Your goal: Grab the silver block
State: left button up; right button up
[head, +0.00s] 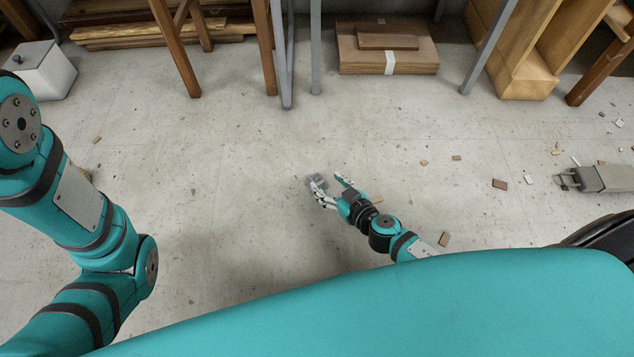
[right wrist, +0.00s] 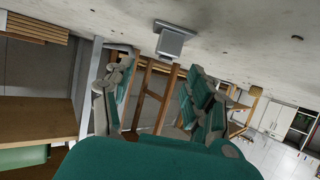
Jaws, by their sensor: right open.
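The silver block (head: 316,181) is a small grey piece on the concrete floor near the middle of the head view. In the right wrist view a silver-grey block (right wrist: 171,43) shows beyond and between the fingers, with a flat grey plate at its edge. My right gripper (head: 332,186) is open, its fingers spread and pointing toward the block. The block lies at the fingertips in the head view; I cannot tell whether they touch it. The gripper also shows in the wrist view (right wrist: 158,66), with nothing between its fingers. My left arm shows at the left; its gripper is out of view.
Wooden legs and grey metal legs stand at the back. A flat cardboard stack (head: 387,55) lies beneath. A white box (head: 45,72) is at the upper left, a grey metal item (head: 605,178) at the right. Small chips are scattered; the floor around the block is mostly clear.

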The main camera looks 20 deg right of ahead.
aim_at(317, 178)
jog(key=x, duration=0.2)
jog(key=b+x, duration=0.1)
jog(key=x, duration=0.1)
jog(key=shift+w+a+f, duration=0.15)
jog(key=shift+a+f, duration=0.2)
jog(key=shift+f, duration=0.15)
jog(key=shift+w+a+f+b, duration=0.15)
jog(key=shift+w+b, duration=0.15)
jog(key=shift+w, duration=0.15)
grip_shut()
